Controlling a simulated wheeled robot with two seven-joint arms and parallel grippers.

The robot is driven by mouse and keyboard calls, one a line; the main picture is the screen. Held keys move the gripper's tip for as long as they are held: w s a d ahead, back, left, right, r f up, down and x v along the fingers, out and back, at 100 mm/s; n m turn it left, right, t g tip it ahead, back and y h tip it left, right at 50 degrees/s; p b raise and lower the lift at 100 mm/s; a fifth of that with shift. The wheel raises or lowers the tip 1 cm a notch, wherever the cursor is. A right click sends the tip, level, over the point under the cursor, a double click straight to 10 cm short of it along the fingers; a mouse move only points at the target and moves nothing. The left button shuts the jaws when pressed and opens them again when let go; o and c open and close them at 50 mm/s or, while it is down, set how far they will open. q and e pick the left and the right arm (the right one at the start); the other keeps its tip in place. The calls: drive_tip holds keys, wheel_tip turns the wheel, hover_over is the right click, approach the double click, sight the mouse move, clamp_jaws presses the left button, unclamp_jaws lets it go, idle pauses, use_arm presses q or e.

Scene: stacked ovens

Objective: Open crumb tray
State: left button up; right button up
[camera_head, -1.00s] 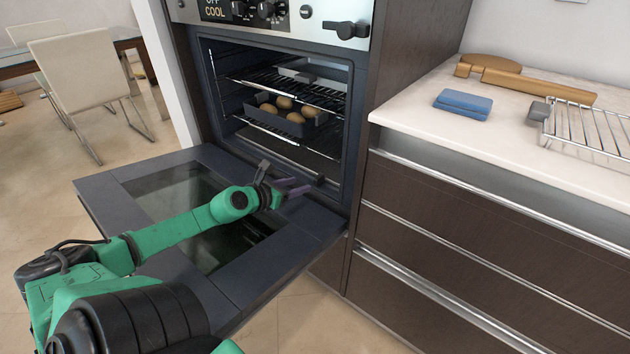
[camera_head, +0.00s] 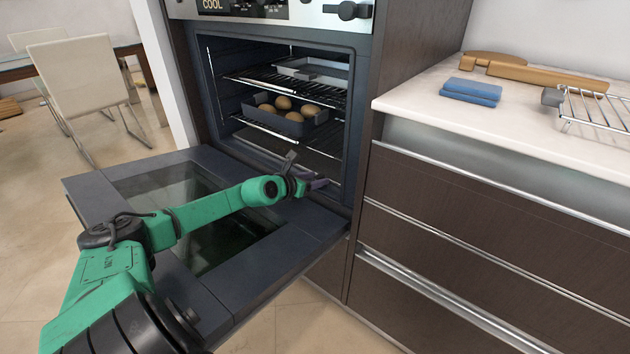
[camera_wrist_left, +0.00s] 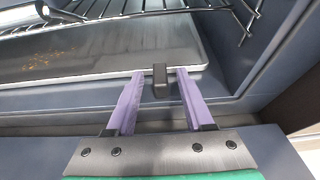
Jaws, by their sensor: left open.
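The crumb tray (camera_wrist_left: 115,45) lies in the bottom of the oven in the left wrist view, a flat metal sheet with a pale rim and brown crumbs at its left. My left gripper (camera_wrist_left: 160,72) is open, with one purple finger on each side of the handle and a gap on both sides. In the head view my left gripper (camera_head: 318,184) is at the lower front of the oven cavity, above the inner edge of the lowered door (camera_head: 110,205). My right gripper is out of view.
Wire racks (camera_wrist_left: 205,5) sit above the tray. A dark pan (camera_head: 262,115) with several brown, round foods stands on the lower rack.

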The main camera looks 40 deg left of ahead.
use_arm(q)
clamp_jaws()
idle(1.4)
